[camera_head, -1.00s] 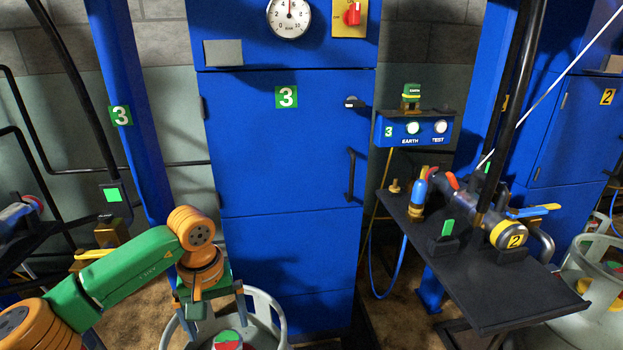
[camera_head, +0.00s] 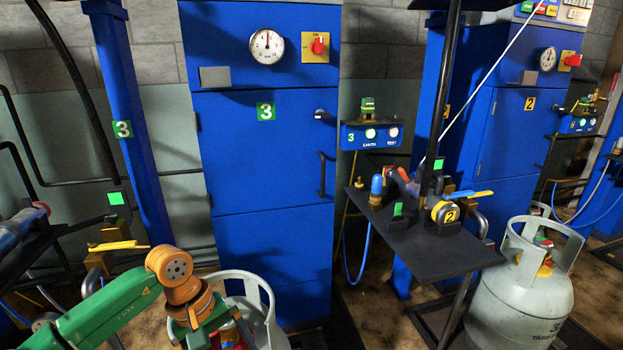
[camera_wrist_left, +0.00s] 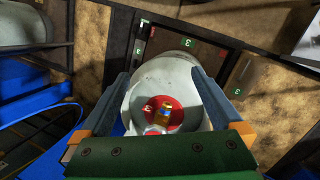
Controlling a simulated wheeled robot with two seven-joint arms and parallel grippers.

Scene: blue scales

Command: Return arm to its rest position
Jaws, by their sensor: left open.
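My left arm, green with orange joints, comes in from the lower left of the head view. My left gripper (camera_head: 215,338) is low in that view, in front of a pale grey gas cylinder (camera_head: 262,300), and its fingertips are hidden at the lower edge. In the left wrist view the two fingers of the gripper (camera_wrist_left: 163,85) are wide apart with nothing held. The cylinder (camera_wrist_left: 150,80), with its red top and brass valve (camera_wrist_left: 165,115), appears between and beyond them. My right gripper is not in view.
A tall blue cabinet (camera_head: 265,160) marked 3 stands behind the cylinder. To the right are a dark shelf (camera_head: 430,243) with hose fittings and another grey cylinder (camera_head: 520,300). A blue post (camera_head: 130,110) and a yellow-handled fitting (camera_head: 118,246) stand near my left arm.

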